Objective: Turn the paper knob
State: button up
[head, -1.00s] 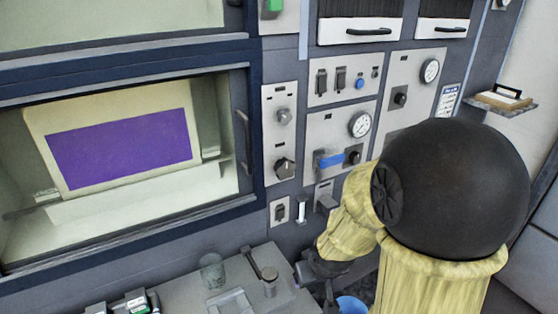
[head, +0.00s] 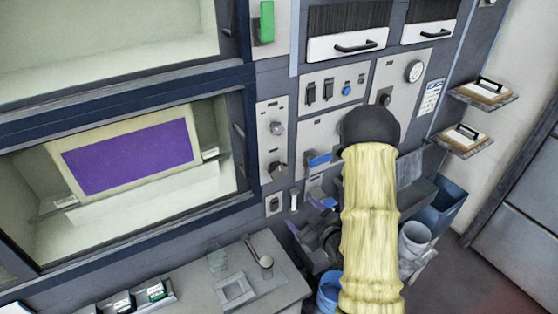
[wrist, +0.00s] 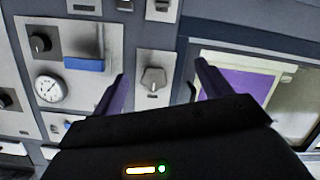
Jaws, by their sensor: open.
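A grey pointer knob (head: 279,170) sits low on a narrow light panel right of the lower window; I take it for the paper knob, but its label is unreadable. In the wrist view, this knob (wrist: 153,79) shows upside down between the two purple fingers, farther off and apart from them. My gripper (wrist: 160,90) is open and empty. In the head view, my gripper (head: 306,206) is right of and below the knob, partly hidden by my arm. A smaller round knob (head: 276,127) is above on the same panel.
A blue handle (head: 320,160) is on the panel to the right. The lower window (head: 130,165) shows a purple-faced sheet inside. A grey bench (head: 250,285) stands below, with a glass and small items. A blue bucket (head: 328,290) is near my arm.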

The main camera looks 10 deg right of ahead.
jog(key=r+t+p, duration=0.1)
jog(key=s+r+t+p, duration=0.1)
jog(key=r, duration=0.1)
jog(key=s+d+r+t+y, duration=0.1)
jog(key=r, duration=0.1)
jog(key=shift+p, duration=0.4)
jog(key=shift+w+f+b, duration=0.1)
jog(key=shift+f+b, duration=0.1)
jog(key=shift+b, duration=0.15)
jog(key=b, duration=1)
send_near(280, 172)
jog(key=p+x, duration=0.5)
jog(key=x, duration=0.4)
jog(key=shift+w+a+r, duration=0.1)
jog(key=shift+w+a, duration=0.2)
jog(key=shift+w, duration=0.25)
jog(key=shift+c, duration=0.5)
